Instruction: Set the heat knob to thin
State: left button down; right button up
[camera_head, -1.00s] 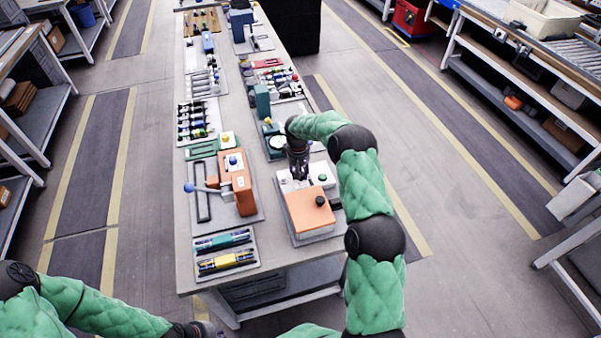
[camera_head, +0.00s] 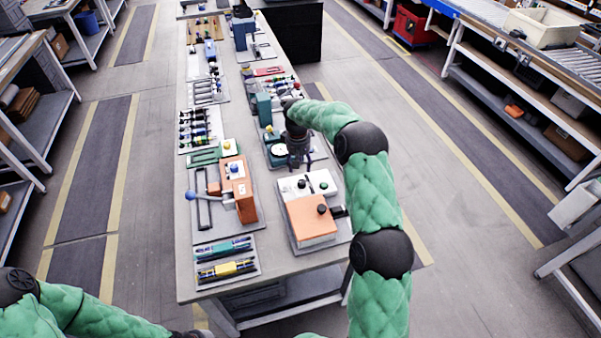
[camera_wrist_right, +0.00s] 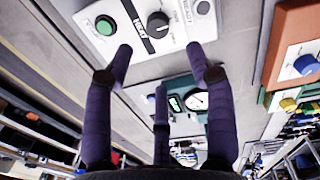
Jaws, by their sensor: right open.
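The heat knob appears to be the black knob (camera_wrist_right: 157,24) on a white panel (camera_wrist_right: 176,38) in the right wrist view; a dark label strip and a green button are beside it. In the head view the white panel (camera_head: 291,190) sits behind an orange block, with the black knob (camera_head: 301,184) on it. The knob's exact setting is too small to read. My right gripper (camera_head: 298,160) is open and empty, just beyond the panel; its spread fingers (camera_wrist_right: 160,72) show apart from the knob in the wrist view. My left gripper (camera_head: 190,333) is mostly cut off at the bottom edge.
The orange block (camera_head: 312,222) has another black knob on top. A teal device with a round dial (camera_wrist_right: 196,101) stands beyond the panel. An orange lever station (camera_head: 238,190) is to the left, with a tray of teal and yellow tools (camera_head: 225,260) nearer me.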

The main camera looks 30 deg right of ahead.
jog(key=shift+a+r, duration=0.1)
jog(key=shift+r, duration=1.2)
